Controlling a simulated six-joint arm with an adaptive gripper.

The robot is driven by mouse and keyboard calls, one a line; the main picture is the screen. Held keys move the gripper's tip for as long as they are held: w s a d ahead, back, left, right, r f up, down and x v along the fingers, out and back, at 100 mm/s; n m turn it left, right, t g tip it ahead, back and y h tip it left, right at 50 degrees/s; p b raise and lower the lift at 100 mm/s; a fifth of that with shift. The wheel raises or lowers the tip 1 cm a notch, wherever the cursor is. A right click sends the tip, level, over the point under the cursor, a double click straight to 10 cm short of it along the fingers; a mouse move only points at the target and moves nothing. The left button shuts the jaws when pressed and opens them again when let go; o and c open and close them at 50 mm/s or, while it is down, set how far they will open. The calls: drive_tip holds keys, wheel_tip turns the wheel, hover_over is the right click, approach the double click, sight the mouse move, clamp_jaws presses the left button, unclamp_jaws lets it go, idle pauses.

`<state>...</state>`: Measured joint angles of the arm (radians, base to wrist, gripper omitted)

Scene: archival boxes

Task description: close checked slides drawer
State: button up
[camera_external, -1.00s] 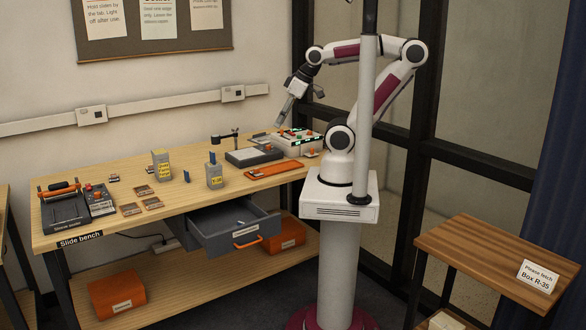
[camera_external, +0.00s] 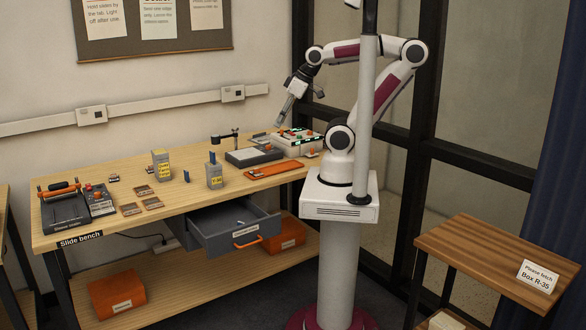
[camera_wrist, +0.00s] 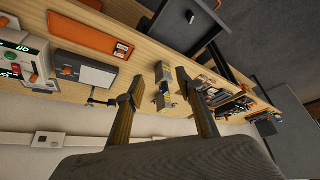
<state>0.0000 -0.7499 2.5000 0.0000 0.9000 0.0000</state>
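The grey drawer (camera_external: 235,238) under the bench stands pulled open toward the room, with a labelled front and an orange handle (camera_external: 248,242). Its label is too small to read. A small light item lies inside it. The drawer also shows at the top of the wrist view (camera_wrist: 183,22), with a dark item in it. My gripper (camera_external: 285,120) is above the back right of the bench, well apart from the drawer and higher than it. In the wrist view its two fingers (camera_wrist: 165,92) are spread wide with nothing between them.
On the bench (camera_external: 100,230) stand a slide device (camera_external: 66,208), several loose slides, two small boxes (camera_external: 214,175), a lightbox (camera_external: 254,156), an orange tray (camera_external: 273,170) and a control box (camera_external: 300,140). Orange boxes (camera_external: 117,292) sit on the lower shelf. A side table (camera_external: 480,255) stands at right.

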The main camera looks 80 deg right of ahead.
drive_tip(key=shift+a, duration=0.15)
clamp_jaws()
drive_tip(key=w+a+f+n+h, duration=0.1)
drive_tip(key=w+a+f+n, duration=0.2)
drive_tip(key=a+f+n, duration=0.6)
drive_tip(key=w+a+f+n+g+h, duration=0.1)
drive_tip(key=w+a+f+n, duration=0.3)
drive_tip(key=a+f+n, duration=0.5)
drive_tip(key=w+a+f+n+g+h, duration=0.1)
drive_tip(key=w+a+f+n, duration=0.2)
drive_tip(key=a+f+n, duration=0.6)
drive_tip(key=a+f, duration=0.1)
drive_tip(key=a, duration=0.7)
drive_tip(key=shift+w+a+f, duration=0.15)
drive_tip(key=shift+a+f, duration=0.1)
drive_tip(key=shift+a, duration=0.1)
